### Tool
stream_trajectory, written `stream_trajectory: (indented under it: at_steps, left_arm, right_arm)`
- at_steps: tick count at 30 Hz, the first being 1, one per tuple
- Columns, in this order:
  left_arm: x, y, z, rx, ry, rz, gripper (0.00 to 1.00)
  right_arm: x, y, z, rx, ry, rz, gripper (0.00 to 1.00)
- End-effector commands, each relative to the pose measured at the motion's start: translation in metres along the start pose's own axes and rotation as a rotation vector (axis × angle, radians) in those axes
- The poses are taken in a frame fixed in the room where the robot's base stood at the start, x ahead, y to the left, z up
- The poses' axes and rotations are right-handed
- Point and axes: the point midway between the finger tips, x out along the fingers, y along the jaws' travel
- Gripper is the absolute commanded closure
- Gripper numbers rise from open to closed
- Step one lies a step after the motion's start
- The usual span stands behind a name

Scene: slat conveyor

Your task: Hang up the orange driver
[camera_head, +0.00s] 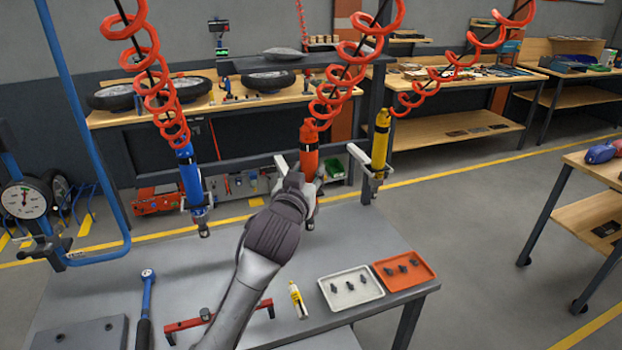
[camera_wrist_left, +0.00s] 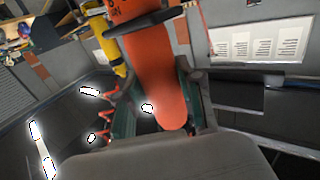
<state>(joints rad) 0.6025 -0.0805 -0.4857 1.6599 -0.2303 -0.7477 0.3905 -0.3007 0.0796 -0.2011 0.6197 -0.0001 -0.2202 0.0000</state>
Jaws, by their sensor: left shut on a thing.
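The orange driver (camera_head: 309,147) hangs upright from a red coiled hose above the workbench, between the two other drivers. My left gripper (camera_head: 304,184) is shut on it, low on its body. In the left wrist view the orange driver (camera_wrist_left: 155,75) fills the middle, between the fingers. A pale holder (camera_head: 281,164) on the rack shows just left of the driver. I cannot tell whether the driver is seated in it, because my gripper hides the lower part. My right gripper is in neither view.
The blue driver (camera_head: 188,170) hangs at a left holder, the yellow driver (camera_head: 380,140) at a right one. On the bench (camera_head: 255,325) are a torque wrench (camera_head: 146,300), a red bar (camera_head: 205,315), a yellow-white tube (camera_head: 297,300), a white tray (camera_head: 330,298) and an orange tray (camera_head: 427,270).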

Motion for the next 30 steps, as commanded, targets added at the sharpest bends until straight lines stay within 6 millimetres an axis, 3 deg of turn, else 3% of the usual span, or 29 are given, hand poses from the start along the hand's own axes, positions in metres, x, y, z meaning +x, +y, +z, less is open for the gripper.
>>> stream_trajectory:
  at_steps: [12, 30]
  left_arm:
    - [0.033, -0.024, 0.01, 0.0, 0.001, -0.004, 1.0]
    - [0.078, -0.054, 0.007, 0.0, 0.001, -0.003, 1.0]
  right_arm:
    - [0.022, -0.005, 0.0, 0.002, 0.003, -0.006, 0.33]
    - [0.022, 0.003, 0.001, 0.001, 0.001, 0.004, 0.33]
